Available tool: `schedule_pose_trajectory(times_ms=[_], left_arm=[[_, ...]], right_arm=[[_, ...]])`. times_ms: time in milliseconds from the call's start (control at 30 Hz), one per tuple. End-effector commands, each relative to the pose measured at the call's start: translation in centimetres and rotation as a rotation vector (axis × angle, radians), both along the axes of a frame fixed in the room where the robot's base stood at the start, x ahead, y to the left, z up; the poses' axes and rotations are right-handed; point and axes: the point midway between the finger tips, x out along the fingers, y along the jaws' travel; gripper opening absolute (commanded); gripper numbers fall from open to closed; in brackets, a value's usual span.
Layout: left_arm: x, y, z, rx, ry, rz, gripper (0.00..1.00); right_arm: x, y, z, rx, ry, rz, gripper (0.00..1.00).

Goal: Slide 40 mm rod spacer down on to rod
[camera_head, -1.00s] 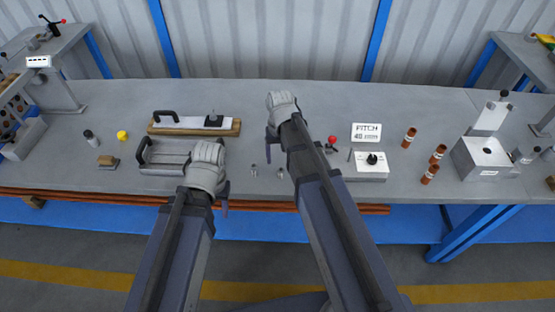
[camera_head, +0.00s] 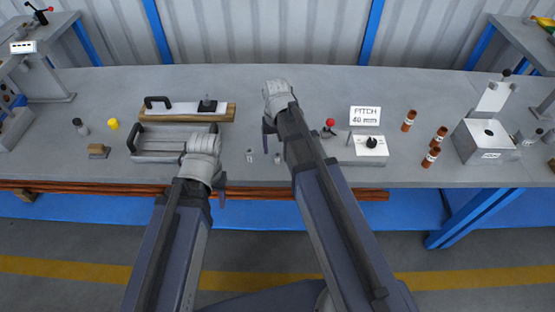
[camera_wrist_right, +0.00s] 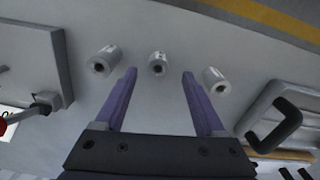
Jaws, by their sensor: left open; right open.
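Several views of small grey hollow cylindrical spacers: two stand on the bench in the head view, a left spacer (camera_head: 249,155) and a right spacer (camera_head: 277,158). The right wrist view shows three: one at left (camera_wrist_right: 103,60), one in the middle (camera_wrist_right: 157,63) and one at right (camera_wrist_right: 215,80). Their markings are too small to read. My right gripper (camera_wrist_right: 158,77) is open and empty, its fingertips pointing toward the middle spacer. My left gripper (camera_head: 222,186) is open near the bench's front edge. A thin upright rod (camera_head: 349,139) shows beside the grey block.
The grey block (camera_head: 370,157) carries a black knob, with a "PITCH 40 mm" sign (camera_head: 365,115) behind it. A red-topped lever (camera_head: 330,123) is near my right arm. A handled grey tray (camera_head: 165,157) lies left.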

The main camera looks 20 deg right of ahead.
Motion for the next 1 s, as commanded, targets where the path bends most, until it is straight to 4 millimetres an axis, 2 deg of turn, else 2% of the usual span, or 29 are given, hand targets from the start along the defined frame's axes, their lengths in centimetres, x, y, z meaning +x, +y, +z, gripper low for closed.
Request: schedule_pose_trajectory(times_ms=[33,233,333,567,1000], left_arm=[[0.0,0.0,-1.2,0.000,0.000,0.000,0.50],[0.0,0.0,-3.7,0.000,0.000,0.000,0.50],[0.0,0.0,-4.2,0.000,0.000,0.000,0.50],[0.0,0.0,-4.0,0.000,0.000,-0.001,0.50],[0.0,0.0,-4.0,0.000,0.000,0.000,0.50]], right_arm=[[-0.1,-0.1,-1.2,0.000,0.000,0.000,0.72],[-0.2,-0.3,-3.7,0.000,-0.001,0.000,0.72],[-0.2,-0.3,-4.2,-0.001,-0.002,0.000,0.72],[-0.2,-0.3,-4.0,-0.001,-0.002,-0.001,0.72],[-0.2,-0.3,-4.0,-0.001,-0.002,-0.001,0.24]])
